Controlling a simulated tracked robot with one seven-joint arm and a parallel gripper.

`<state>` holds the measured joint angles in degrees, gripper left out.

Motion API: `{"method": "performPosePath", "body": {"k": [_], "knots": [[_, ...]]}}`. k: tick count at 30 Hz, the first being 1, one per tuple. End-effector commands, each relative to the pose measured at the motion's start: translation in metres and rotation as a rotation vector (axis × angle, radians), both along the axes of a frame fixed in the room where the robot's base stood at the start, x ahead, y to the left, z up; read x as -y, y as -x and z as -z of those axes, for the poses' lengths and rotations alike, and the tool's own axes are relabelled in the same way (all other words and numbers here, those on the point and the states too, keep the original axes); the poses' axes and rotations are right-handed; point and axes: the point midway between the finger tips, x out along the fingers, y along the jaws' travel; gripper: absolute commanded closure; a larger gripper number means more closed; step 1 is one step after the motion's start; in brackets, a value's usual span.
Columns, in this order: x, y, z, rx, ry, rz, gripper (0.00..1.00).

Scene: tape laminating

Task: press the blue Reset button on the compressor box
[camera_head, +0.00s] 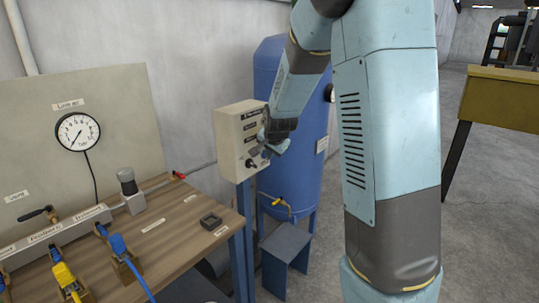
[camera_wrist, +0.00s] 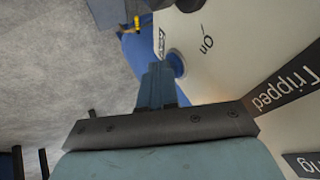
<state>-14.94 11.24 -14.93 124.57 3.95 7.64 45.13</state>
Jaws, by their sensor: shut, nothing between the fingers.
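The compressor box (camera_head: 228,137) is a beige box on a blue post, with dark labels on its front face. In the wrist view the box face (camera_wrist: 225,65) fills the right side, turned upside down. The blue Reset button (camera_wrist: 176,63) stands out from that face, with a small, partly hidden label above it in the picture. My gripper (camera_wrist: 155,72) is shut and empty, its fingertips right beside the button; I cannot tell whether they touch it. In the head view my gripper (camera_head: 266,146) is at the box's front, and the button is hard to make out there.
A black knob (camera_wrist: 188,4) marked "On" sits near the button. A blue tank (camera_head: 285,75) stands behind the box. A wooden bench (camera_head: 165,235) with a gauge (camera_head: 77,131) above it and hoses is at left. A yellow-topped table (camera_head: 505,95) is at right.

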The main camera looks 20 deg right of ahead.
Motion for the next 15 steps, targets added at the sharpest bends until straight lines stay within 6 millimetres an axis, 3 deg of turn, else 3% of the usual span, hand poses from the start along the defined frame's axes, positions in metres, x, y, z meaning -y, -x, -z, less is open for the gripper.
{"method": "performPosePath", "body": {"k": [15], "knots": [[-0.013, -0.017, -0.001, 0.005, 0.0, -0.003, 1.0]]}}
